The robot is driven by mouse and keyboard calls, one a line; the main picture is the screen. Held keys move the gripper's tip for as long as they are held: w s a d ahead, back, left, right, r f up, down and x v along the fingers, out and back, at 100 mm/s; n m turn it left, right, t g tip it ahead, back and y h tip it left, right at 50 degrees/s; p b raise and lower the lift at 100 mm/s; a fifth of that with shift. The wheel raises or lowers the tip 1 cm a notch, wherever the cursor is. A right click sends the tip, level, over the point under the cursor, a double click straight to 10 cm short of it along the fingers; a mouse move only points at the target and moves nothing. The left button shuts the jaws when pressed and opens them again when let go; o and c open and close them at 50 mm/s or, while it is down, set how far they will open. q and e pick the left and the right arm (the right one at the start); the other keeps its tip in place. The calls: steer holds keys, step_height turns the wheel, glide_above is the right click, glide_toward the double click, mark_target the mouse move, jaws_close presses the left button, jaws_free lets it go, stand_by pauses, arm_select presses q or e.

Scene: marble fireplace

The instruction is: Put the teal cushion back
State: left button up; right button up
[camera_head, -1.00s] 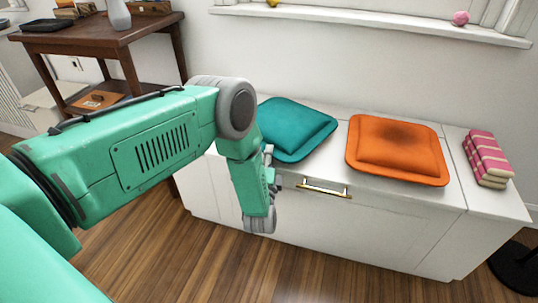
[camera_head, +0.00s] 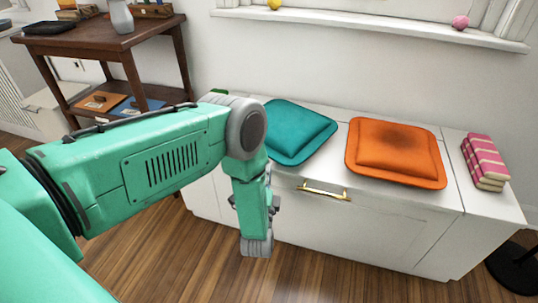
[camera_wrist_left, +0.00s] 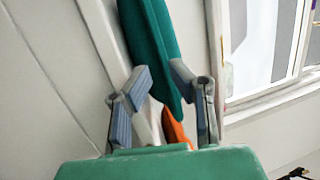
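The teal cushion (camera_head: 296,130) lies flat on the left part of the white bench top (camera_head: 340,118) in the head view. My left arm's wrist hangs in front of the bench, lower than the cushion and nearer to me. The left gripper's fingers are mostly hidden by the arm there. In the left wrist view, the left gripper (camera_wrist_left: 160,76) has its two fingers apart. The teal cushion (camera_wrist_left: 150,35) shows edge-on beyond the fingertips, partly behind the right finger. I see no clear grip on it. My right gripper is not in view.
A brass handle (camera_head: 324,190) juts from the bench front. A dark wooden table (camera_head: 95,45) stands at left. A windowsill (camera_head: 370,26) runs above.

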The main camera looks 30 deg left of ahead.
arm_select(q)
steer(key=s+d+f+n+g+h+p, duration=0.1)
steer(key=s+f+n+g+h, duration=0.3)
steer(key=s, duration=0.3)
steer(key=s+d+f+n+g+h+p, duration=0.1)
steer(key=s+d+f+n+g+h, duration=0.15)
steer(key=s+f+g, duration=0.35)
steer(key=s+r+n+g+h, duration=0.1)
steer(key=s+r+n+g, duration=0.2)
steer(key=s, duration=0.7)
steer(key=s+r+n+g+h, duration=0.1)
steer(key=s+r+n+g, duration=0.2)
steer(key=s, duration=0.8)
steer(key=shift+s+d+g, duration=0.2)
steer(key=shift+g, duration=0.8)
steer(key=shift+r+p, duration=0.2)
steer(key=shift+p, duration=0.15)
step_height(320, 180, up, 12)
steer(key=p, duration=1.2)
steer(key=shift+r+p, duration=0.25)
steer(key=shift+p, duration=0.05)
